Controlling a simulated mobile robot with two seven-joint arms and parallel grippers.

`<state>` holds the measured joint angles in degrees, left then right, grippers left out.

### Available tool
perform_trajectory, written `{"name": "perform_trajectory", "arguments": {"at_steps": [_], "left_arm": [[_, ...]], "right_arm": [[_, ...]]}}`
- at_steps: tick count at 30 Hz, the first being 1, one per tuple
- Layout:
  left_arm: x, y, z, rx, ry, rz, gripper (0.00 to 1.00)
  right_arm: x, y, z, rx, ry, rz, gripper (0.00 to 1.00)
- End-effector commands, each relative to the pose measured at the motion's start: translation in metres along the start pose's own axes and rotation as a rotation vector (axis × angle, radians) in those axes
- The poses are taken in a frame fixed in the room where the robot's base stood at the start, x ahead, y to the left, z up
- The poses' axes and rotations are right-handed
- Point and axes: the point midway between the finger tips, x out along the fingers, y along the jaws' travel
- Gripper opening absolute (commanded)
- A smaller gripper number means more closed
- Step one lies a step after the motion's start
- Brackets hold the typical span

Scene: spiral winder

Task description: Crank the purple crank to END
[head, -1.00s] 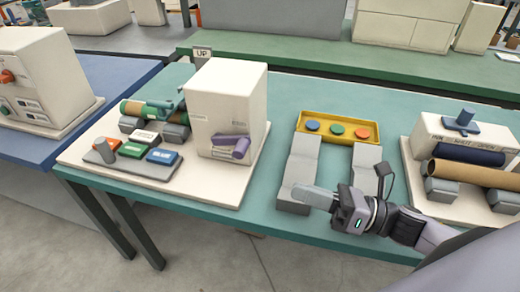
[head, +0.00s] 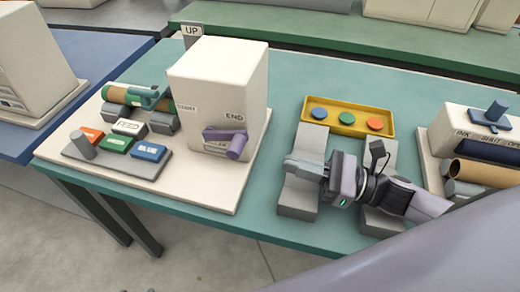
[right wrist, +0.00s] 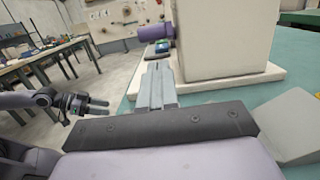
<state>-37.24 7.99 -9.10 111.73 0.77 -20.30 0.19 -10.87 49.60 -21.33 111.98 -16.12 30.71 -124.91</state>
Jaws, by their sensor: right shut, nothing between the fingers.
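The purple crank (head: 222,138) sits on the front face of the white winder box (head: 205,85). Its arm lies roughly level, with the knob at its right end, below the END label (head: 234,117). Another label under the crank is partly covered. In the right wrist view the purple crank (right wrist: 155,32) shows beyond my fingertips, at the box's left side. My right gripper (head: 289,164) is shut and empty, right of the crank and apart from it, over the grey blocks. My left gripper (right wrist: 98,107) shows only in the right wrist view, at the left, its fingers apart, holding nothing visible.
Left of the box are a button panel (head: 80,158) and a green-wrapped roll (head: 120,94). A yellow tray (head: 390,128) with coloured discs stands behind the grey blocks (head: 299,200). Another unit (head: 460,120) with rolls is at right. Teal table is clear between box and blocks.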

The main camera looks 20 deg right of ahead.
Motion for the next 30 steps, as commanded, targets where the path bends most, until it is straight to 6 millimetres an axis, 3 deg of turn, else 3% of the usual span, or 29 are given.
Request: {"name": "perform_trajectory", "arguments": {"at_steps": [15,30], "left_arm": [[-0.009,0.000,-0.012,0.001,0.000,-0.001,0.54],[-0.010,0.000,-0.014,0.001,0.001,-0.001,0.54]], "right_arm": [[0.064,0.000,0.002,0.001,-0.003,0.000,0.00],[0.076,0.000,0.000,0.001,0.000,0.000,0.00]]}}
